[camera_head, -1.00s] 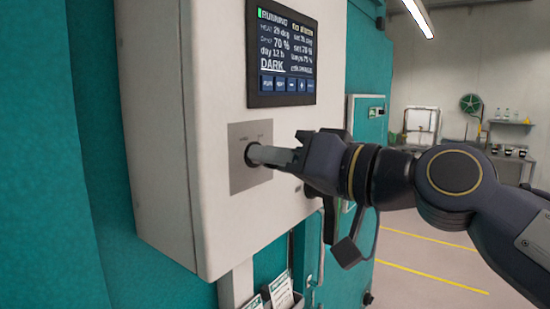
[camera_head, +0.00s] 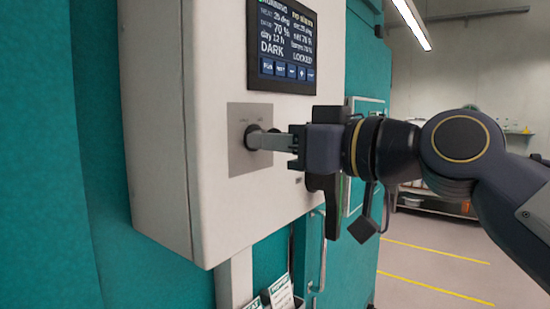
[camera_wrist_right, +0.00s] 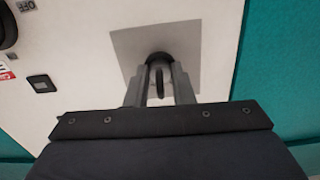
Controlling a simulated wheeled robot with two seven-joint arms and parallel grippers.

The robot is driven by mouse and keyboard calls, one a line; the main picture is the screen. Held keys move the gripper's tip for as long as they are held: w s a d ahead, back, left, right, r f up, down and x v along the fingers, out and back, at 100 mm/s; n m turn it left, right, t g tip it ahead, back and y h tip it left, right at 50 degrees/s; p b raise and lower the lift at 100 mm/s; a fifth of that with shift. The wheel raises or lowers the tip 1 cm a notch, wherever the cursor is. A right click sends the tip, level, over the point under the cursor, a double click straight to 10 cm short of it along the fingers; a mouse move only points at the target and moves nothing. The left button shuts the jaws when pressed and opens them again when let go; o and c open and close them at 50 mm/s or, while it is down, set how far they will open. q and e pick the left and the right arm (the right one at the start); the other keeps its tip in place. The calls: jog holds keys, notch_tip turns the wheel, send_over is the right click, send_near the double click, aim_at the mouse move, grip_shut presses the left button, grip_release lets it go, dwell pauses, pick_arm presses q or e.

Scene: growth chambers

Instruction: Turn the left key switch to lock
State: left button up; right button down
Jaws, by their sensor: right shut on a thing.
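The key switch (camera_head: 252,137) sits on a square grey plate (camera_head: 238,161) on the white control box, below the screen. My right gripper (camera_head: 262,141) is at the switch, its fingers shut on the key. In the right wrist view the dark key (camera_wrist_right: 160,82) shows between the two fingertips, in front of the round dark lock. The screen (camera_head: 282,45) reads DARK, with LOCKED to its right. The small labels on the plate are too small to read. My left gripper is not in view.
The white control box (camera_head: 160,120) stands out from the teal chamber wall (camera_head: 90,200). Papers in a holder (camera_head: 278,291) hang below it. A teal door with a handle (camera_head: 319,250) is to the right. Open floor with yellow lines lies farther right.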

jog(key=n+b, duration=0.1)
jog(key=n, duration=0.1)
jog(key=shift+f+n, duration=0.2)
jog(key=shift+n, duration=0.2)
jog(key=shift+r+n+b, duration=0.15)
jog(key=shift+n+b, duration=0.75)
jog(key=shift+n, duration=0.8)
jog(key=c, duration=1.6)
grip_release()
